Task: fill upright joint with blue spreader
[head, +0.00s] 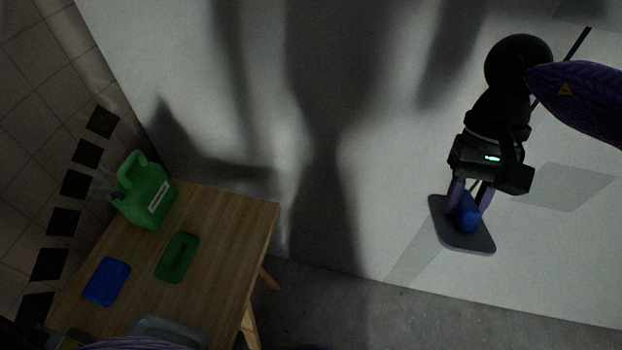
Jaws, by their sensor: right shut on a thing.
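My right gripper (470,196) is at the right of the head view, pointing down along the pale wall panel. It is shut on the blue handle of the blue spreader (467,217), which has a flat grey plate (462,238). The plate is close to the panel; I cannot tell if it touches. A thin dark line (573,53) on the panel runs at a slant behind my right arm at the upper right, and the arm hides part of it. Only a bit of my left arm shows at the bottom left edge; its gripper fingers are not visible.
A wooden table (235,225) stands at the lower left. On it are a green jug (145,200), a green flat piece (177,257), a blue flat piece (107,281) and a grey tray (168,331). A tiled wall (35,150) is at the left. Grey floor (400,320) is clear at right.

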